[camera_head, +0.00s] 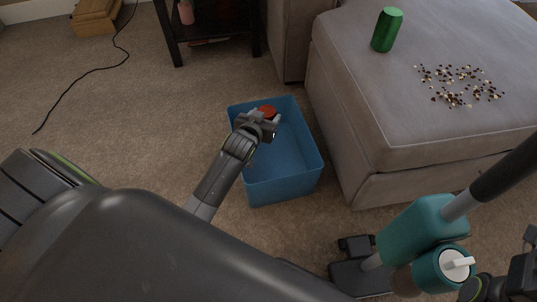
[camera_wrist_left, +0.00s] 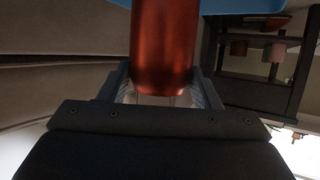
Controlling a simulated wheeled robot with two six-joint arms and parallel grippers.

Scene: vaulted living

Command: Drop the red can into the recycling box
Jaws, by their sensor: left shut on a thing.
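The red can (camera_head: 267,110) is in my left gripper (camera_head: 266,120), over the far left part of the blue recycling box (camera_head: 283,190). Only the can's top shows past the gripper in the head view; its height relative to the rim is hard to tell. In the left wrist view the red can (camera_wrist_left: 165,45) stands between the two fingers, which are shut on it. A blue strip of the box (camera_wrist_left: 240,5) shows at the top there. The visible box floor looks empty. My right gripper (camera_head: 525,268) is partly visible at the lower right edge; its jaws are unclear.
A grey ottoman (camera_head: 350,130) stands right of the box, with a green can (camera_head: 387,30) and scattered small bits (camera_head: 460,85) on top. A teal vacuum cleaner (camera_head: 415,235) stands at front right. A dark side table (camera_head: 215,15) is behind. Carpet left is mostly clear, with a black cable (camera_head: 85,73).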

